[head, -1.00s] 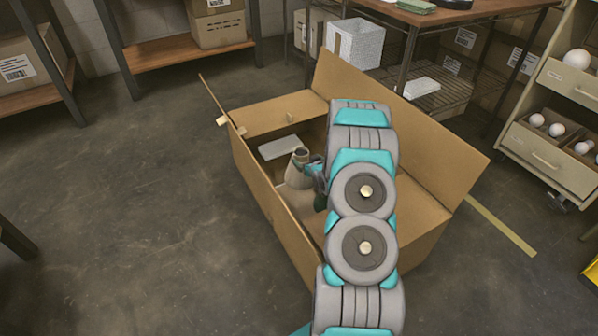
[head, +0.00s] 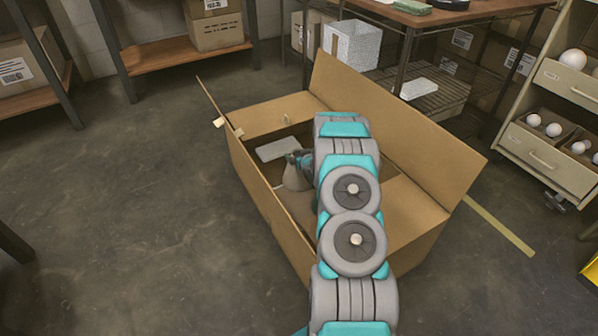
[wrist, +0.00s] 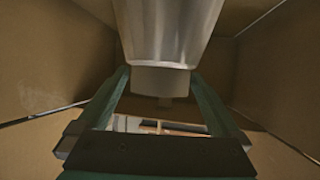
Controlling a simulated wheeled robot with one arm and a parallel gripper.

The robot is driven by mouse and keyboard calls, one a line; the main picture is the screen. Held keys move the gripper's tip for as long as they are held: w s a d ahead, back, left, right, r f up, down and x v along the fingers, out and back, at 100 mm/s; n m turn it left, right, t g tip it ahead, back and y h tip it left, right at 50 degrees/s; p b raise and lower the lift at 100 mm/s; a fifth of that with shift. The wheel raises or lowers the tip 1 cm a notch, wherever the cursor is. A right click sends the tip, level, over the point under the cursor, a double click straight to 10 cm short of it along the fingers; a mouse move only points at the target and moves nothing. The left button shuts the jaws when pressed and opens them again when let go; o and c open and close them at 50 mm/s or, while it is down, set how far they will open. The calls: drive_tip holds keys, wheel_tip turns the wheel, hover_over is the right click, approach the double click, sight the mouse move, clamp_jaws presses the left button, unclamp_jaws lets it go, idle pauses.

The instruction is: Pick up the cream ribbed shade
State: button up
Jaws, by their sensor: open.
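The cream shade (head: 296,177) stands inside the open cardboard box, narrow end up, partly hidden by my arm. Ribs are too small to make out in the head view. In the wrist view the shade (wrist: 170,30) fills the top middle, with its narrow collar (wrist: 160,80) toward me. My gripper (wrist: 160,74) is open, with one finger on each side of the collar. I cannot tell whether the fingers touch it. In the head view my gripper (head: 304,158) is at the shade's upper end, mostly hidden by my wrist.
The cardboard box (head: 262,202) has raised flaps, and its walls are close around my gripper. A flat white item (head: 277,149) lies in the box behind the shade. A wire shelf table (head: 440,95) and a drawer unit (head: 550,150) stand to the right.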

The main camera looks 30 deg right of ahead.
drive_tip(key=shift+c, duration=0.2)
drive_tip(key=shift+r, duration=0.1)
clamp_jaws()
idle(0.4)
